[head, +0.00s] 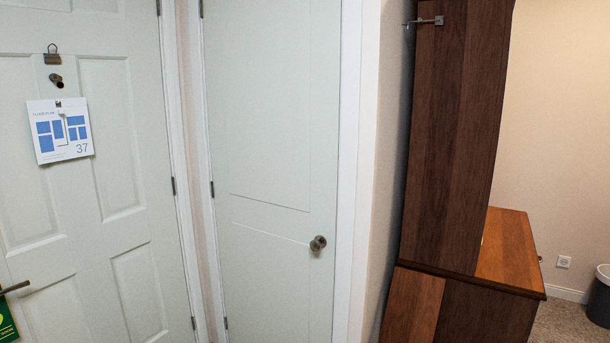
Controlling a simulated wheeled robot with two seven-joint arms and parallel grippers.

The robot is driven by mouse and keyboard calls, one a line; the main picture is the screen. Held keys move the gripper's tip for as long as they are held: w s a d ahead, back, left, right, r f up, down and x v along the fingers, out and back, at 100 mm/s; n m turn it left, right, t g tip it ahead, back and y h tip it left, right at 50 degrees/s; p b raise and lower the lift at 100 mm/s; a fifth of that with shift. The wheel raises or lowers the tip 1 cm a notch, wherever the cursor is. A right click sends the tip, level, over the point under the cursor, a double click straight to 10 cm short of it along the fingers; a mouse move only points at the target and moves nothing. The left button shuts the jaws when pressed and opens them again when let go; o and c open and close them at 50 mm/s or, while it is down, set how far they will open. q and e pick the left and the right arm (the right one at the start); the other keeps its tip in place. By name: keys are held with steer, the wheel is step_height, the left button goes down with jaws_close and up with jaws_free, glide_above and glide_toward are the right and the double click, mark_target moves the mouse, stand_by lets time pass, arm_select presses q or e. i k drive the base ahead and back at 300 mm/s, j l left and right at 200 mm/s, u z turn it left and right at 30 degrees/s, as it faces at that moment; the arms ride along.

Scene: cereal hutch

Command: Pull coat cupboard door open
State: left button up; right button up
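A pale grey-white panelled door (270,150) with a round dark metal knob (318,243) near its right edge stands in the middle of the head view. It appears closed in its white frame. Its hinges show along its left edge. I take this to be the coat cupboard door, though no label shows. Neither of my grippers is in view.
Another white panelled door (110,180) with a lever handle (14,287) and a hanging floor-plan card (60,131) is at left. A tall dark wooden hutch (450,140) stands right, past a narrow wall (385,150). A bin (599,300) is at far right.

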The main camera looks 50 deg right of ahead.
mark_target(273, 67)
steer(key=z, duration=1.35)
